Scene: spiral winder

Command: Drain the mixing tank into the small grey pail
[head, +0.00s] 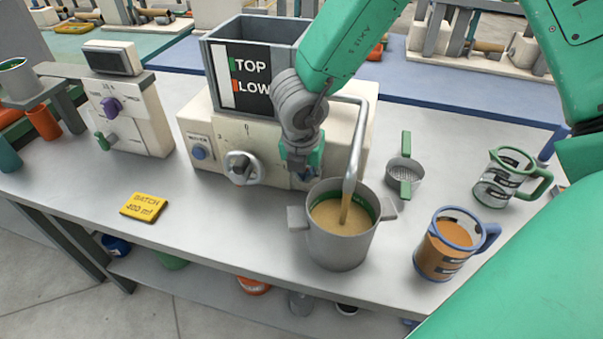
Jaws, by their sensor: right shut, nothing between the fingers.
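The mixing tank (216,75) is a grey square box with a TOP and LOW level panel, on a cream machine body (225,135). A bent grey spout (357,140) comes from the machine's right side and ends over a grey pail (342,250) with two side lugs and a green inner band. Tan liquid (335,216) runs from the spout into the pail and fills much of it. My right gripper (303,172) is shut and empty, pointing down at the right part of the machine's front. It hides what is behind it, so contact cannot be told. My left gripper is out of view.
A blue-rimmed jug of orange-brown liquid (440,250), a green-handled clear jug (500,180) and a strainer (405,173) stand right of the pail. A yellow BATCH 400 ml card (145,205) lies at left. A cream control unit (133,120) stands behind it.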

